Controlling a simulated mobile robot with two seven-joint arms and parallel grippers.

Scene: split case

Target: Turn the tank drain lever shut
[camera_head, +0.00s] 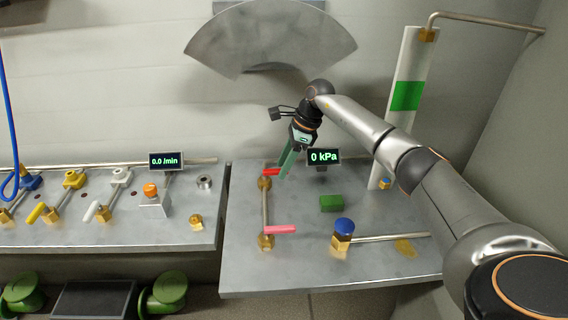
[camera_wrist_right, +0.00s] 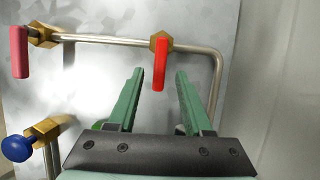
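Two levers sit on brass valves along one pipe on the right-hand bench: a red lever (camera_head: 271,171) at the back and a pink lever (camera_head: 279,229) at the front. Both point across the pipe; no label shows which is the tank drain. My right gripper (camera_head: 287,171) is beside the red lever. In the right wrist view, its green fingers (camera_wrist_right: 158,76) are spread, with the red lever (camera_wrist_right: 160,66) between the tips and a gap on each side. The pink lever (camera_wrist_right: 19,52) is at upper left there. My left gripper is not in view.
A blue-knobbed valve (camera_head: 344,226) and a green block (camera_head: 331,203) stand on the right-hand bench. A "0 kPa" display (camera_head: 324,157) is close to my right gripper. A tall white panel with a green band (camera_head: 406,96) stands behind. Another valve bench (camera_head: 120,232) is left.

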